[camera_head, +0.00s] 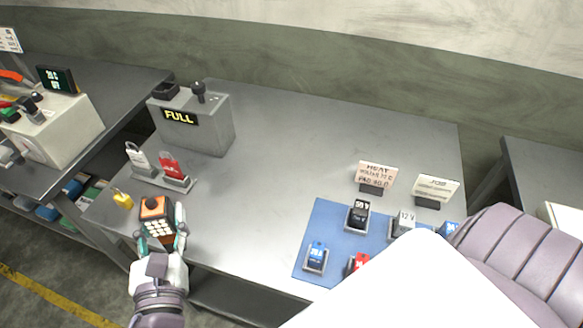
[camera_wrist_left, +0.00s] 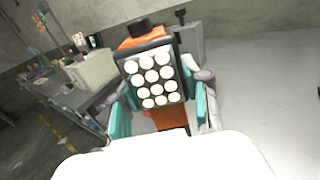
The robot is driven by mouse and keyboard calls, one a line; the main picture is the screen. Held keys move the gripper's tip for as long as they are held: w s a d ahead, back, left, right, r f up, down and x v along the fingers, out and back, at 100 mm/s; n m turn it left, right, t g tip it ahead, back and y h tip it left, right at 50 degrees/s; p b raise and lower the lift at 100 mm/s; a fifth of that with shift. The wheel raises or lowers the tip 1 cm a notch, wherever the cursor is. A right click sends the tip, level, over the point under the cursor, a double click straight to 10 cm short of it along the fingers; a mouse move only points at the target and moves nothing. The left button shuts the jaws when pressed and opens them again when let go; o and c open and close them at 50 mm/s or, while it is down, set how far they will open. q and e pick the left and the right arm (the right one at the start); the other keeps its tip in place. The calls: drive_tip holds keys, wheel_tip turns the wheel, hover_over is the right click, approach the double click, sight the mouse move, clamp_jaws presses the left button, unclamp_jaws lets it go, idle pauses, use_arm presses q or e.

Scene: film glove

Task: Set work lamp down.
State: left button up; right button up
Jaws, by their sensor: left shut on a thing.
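The work lamp (camera_head: 155,210) is orange and black with a grid of round white lights. My left gripper (camera_head: 160,238) is shut on it at the front left of the grey table (camera_head: 270,150). In the left wrist view the work lamp (camera_wrist_left: 152,80) stands between the teal fingers (camera_wrist_left: 160,108), its lit face toward the camera. I cannot tell whether its base touches the table. My right gripper is not in view; a large white and mauve part of my body covers the lower right.
A grey box marked FULL (camera_head: 195,125) stands at the back left. White and red tags on a stand (camera_head: 165,180) and a yellow padlock (camera_head: 122,199) are near the lamp. A blue mat (camera_head: 325,225) holds several small blocks. The table's middle is clear.

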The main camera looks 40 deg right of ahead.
use_arm(q)
drive_tip(key=s+d+r+m+g+h+b, duration=0.1)
drive_tip(key=s+d+m+g+h, duration=0.25)
drive_tip(key=d, duration=0.55)
drive_tip(key=s+d+r+m+g+h+b, duration=0.2)
drive_tip(key=s+d+m+h, duration=0.15)
drive_tip(key=d, duration=0.55)
drive_tip(key=shift+n+h, duration=0.4)
drive_tip(key=w+a+f, duration=0.1)
drive_tip(key=w+f, duration=0.2)
drive_tip(key=w+a+f, duration=0.2)
drive_tip(key=w+f, duration=0.1)
drive_tip(key=f, duration=0.1)
drive_tip(key=w+a+f, duration=0.2)
drive_tip(key=w+f, duration=0.2)
drive_tip(key=shift+a, duration=0.1)
drive_tip(key=shift+g, duration=0.25)
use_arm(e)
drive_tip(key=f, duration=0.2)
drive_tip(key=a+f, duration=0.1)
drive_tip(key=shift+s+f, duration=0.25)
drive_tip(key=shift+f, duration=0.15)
use_arm(q)
drive_tip(key=shift+f, duration=0.1)
drive_tip(key=shift+f, duration=0.15)
drive_tip(key=o, duration=1.1)
drive_tip(key=shift+c, duration=0.2)
drive_tip(key=shift+o, duration=1.1)
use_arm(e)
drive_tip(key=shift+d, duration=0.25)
